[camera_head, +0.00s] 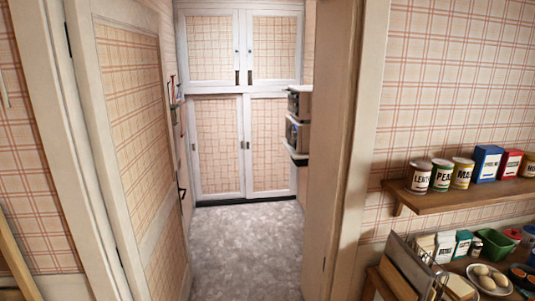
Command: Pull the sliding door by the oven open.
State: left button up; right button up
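A doorway opens ahead onto a narrow room. At its right side stands a tall wooden panel edge (328,150) with a small dark fitting (323,263) low on it; this may be the sliding door seen edge-on, but I cannot tell for sure. At its left side a plaid-panelled door (130,120) with a white frame stands at an angle. A dark handle (181,188) shows near that door's far edge. A dark and white stacked appliance (298,130), possibly an oven, is partly hidden behind the right panel edge. Neither of my grippers is in view.
White plaid-panelled cupboards (245,145) close off the far end. The grey floor (245,245) in the doorway is clear. At right, a wall shelf (455,199) holds several tins and boxes. Below it, a bowl (489,280) of eggs or similar and other goods stand on a surface.

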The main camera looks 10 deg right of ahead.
aim_at(270, 172)
jog(key=i, duration=5.6)
jog(key=l+z, duration=0.05)
jog(key=l, duration=0.2)
